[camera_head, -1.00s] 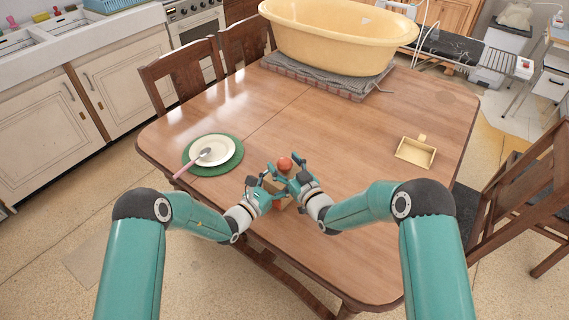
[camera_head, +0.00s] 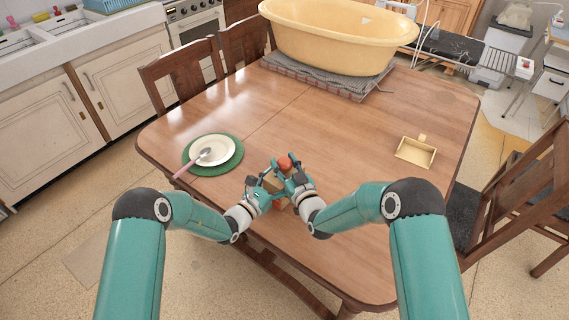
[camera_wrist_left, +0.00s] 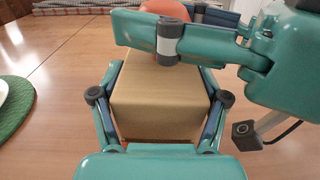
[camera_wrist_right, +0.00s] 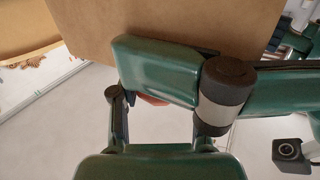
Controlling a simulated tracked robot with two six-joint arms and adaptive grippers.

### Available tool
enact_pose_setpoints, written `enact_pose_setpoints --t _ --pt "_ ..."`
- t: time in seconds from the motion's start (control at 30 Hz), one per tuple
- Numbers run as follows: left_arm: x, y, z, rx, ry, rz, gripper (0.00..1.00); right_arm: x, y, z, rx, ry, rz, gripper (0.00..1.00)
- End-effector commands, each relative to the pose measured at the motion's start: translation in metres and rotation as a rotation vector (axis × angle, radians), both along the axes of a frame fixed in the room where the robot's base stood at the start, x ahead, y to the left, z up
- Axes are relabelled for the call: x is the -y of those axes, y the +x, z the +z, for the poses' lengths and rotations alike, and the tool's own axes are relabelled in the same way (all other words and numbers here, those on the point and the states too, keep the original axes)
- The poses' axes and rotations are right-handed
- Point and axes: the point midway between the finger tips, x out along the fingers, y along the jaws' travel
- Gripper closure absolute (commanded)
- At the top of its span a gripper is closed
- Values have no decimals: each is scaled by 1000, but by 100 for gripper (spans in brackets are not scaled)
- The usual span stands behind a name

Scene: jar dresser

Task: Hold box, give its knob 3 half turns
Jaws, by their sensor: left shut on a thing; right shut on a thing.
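A small tan box (camera_head: 278,184) is between my two hands near the table's front edge. It fills the middle of the left wrist view (camera_wrist_left: 160,100) and shows at the top of the right wrist view (camera_wrist_right: 175,20). My left gripper (camera_head: 268,181) is shut on the box, a finger on each side. The orange-red knob (camera_head: 284,163) is at the box's far end; part of it shows in the left wrist view (camera_wrist_left: 165,8). My right gripper (camera_head: 284,170) is shut on the knob, and its fingers hide most of it in the right wrist view (camera_wrist_right: 152,99).
A white plate (camera_head: 222,153) with a spoon (camera_head: 192,164) lies on a green mat (camera_head: 232,168) to the left. A small yellow tray (camera_head: 416,153) lies to the right. A yellow tub (camera_head: 335,40) stands at the back. The table's middle (camera_head: 340,130) is clear.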

Motion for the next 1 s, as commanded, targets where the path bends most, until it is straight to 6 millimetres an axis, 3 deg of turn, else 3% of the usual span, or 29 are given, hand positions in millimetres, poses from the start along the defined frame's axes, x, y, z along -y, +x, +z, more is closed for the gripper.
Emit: enact_pose_setpoints --t 0.4,0.77,0.8,0.93,1.0 --pt "1 -1 0 -1 -1 -2 81 0 0 1 2 -1 -268 89" --pt "1 -1 0 0 0 -2 81 1 0 1 2 -3 -285 89" --pt "1 -1 0 0 0 -2 81 1 0 1 2 -3 -284 48" --pt "1 -1 0 0 0 -2 81 1 0 1 1 -3 -284 28" --pt "1 -1 0 0 0 -2 81 1 0 0 1 -3 -283 28"
